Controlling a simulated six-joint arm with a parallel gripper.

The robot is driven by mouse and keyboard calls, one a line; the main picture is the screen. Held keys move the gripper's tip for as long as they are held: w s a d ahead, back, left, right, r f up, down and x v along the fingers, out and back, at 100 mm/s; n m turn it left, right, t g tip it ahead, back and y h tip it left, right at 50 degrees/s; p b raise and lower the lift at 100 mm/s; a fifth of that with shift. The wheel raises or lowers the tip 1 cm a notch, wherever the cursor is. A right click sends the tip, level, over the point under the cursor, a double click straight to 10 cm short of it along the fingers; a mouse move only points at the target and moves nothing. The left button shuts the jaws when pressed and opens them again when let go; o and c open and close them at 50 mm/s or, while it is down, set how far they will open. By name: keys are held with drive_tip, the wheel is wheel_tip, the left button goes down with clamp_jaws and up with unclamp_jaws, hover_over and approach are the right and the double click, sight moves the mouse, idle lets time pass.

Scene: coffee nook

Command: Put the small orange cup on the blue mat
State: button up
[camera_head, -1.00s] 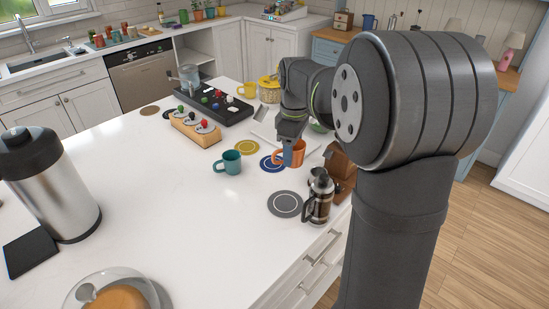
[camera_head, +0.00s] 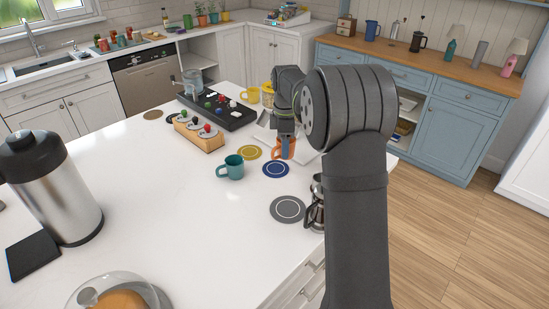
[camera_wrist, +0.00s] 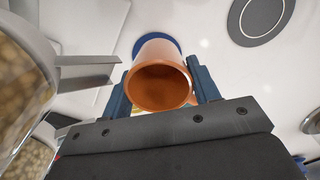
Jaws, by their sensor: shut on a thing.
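The small orange cup (camera_head: 279,152) is between the fingers of my gripper (camera_head: 284,138), partly hidden by them in the head view. In the wrist view the cup (camera_wrist: 158,88) shows its open mouth, with a blue finger on either side. My gripper (camera_wrist: 160,92) is shut on it. The blue mat (camera_head: 275,170) lies bare on the white counter, just in front of the cup in the head view. In the wrist view the mat (camera_wrist: 157,41) shows past the cup's far end. Whether the cup touches the counter cannot be told.
A teal mug (camera_head: 230,167) stands left of the blue mat. A yellow mat (camera_head: 249,153) and a grey mat (camera_head: 288,209) lie nearby. A glass-and-metal press (camera_head: 316,212) stands at the right, partly behind my arm. The counter's left middle is clear.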

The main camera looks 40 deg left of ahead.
drive_tip(key=a+f, duration=0.1)
drive_tip(key=s+a+f, duration=0.1)
drive_tip(key=a, duration=0.1)
drive_tip(key=shift+s, duration=0.15)
drive_tip(key=shift+f, duration=2)
drive_tip(key=o, duration=1.1)
drive_tip(key=shift+f, duration=0.15)
drive_tip(key=shift+c, duration=0.2)
wheel_tip(320, 180, up, 12)
